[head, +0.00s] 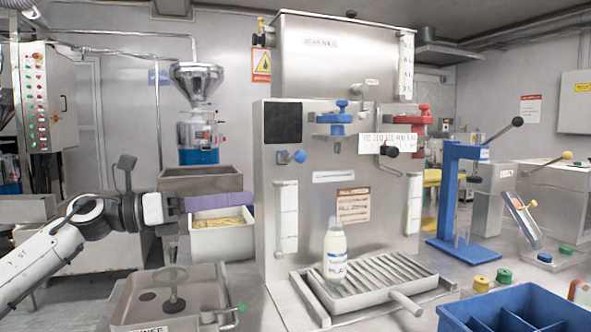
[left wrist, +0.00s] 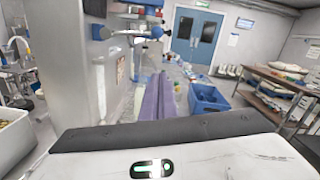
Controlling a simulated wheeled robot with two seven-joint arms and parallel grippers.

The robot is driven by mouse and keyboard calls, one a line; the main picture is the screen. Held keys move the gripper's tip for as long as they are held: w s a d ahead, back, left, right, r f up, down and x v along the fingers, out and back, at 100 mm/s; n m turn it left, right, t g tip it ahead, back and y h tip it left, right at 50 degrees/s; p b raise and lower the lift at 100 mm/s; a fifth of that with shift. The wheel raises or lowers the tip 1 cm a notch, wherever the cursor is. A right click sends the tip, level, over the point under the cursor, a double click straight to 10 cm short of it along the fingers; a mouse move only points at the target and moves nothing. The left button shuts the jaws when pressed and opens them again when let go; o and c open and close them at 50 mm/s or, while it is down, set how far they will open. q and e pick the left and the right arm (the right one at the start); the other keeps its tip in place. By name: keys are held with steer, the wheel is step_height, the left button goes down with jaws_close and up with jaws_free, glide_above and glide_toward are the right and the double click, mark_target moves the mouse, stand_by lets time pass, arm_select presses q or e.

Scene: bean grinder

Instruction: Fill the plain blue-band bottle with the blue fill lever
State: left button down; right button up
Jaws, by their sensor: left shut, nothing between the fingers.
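A white bottle (head: 335,254) with a blue band and dark print stands upright on the slatted tray (head: 385,302) in front of the steel filling machine. I cannot tell how full it is. A short lever with a blue knob (head: 298,157) sticks out of the machine's front at upper left. A blue valve (head: 335,118) sits higher, to the right of it. My left gripper (head: 242,203) has long purple fingers, closed together and empty. It is left of the machine, lower than the blue knob and apart from it. The fingers also show in the left wrist view (left wrist: 157,97). My right gripper is not visible.
A red valve (head: 414,120) and a black-knobbed lever (head: 390,151) are on the machine's right. A white bin (head: 222,238) stands by my left gripper. A blue capping stand (head: 463,195) and a blue divided crate (head: 515,308) are at right. A steel basin (head: 175,298) is at front left.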

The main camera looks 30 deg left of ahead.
arm_select(q)
steer(key=w+d+r+p, duration=0.4)
steer(key=w+d+p, duration=0.1)
steer(key=w, duration=0.3)
steer(key=shift+d+r, duration=0.15)
steer(key=shift+d, duration=0.3)
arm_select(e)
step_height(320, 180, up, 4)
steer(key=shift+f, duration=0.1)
arm_select(q)
steer(key=shift+p, duration=0.3)
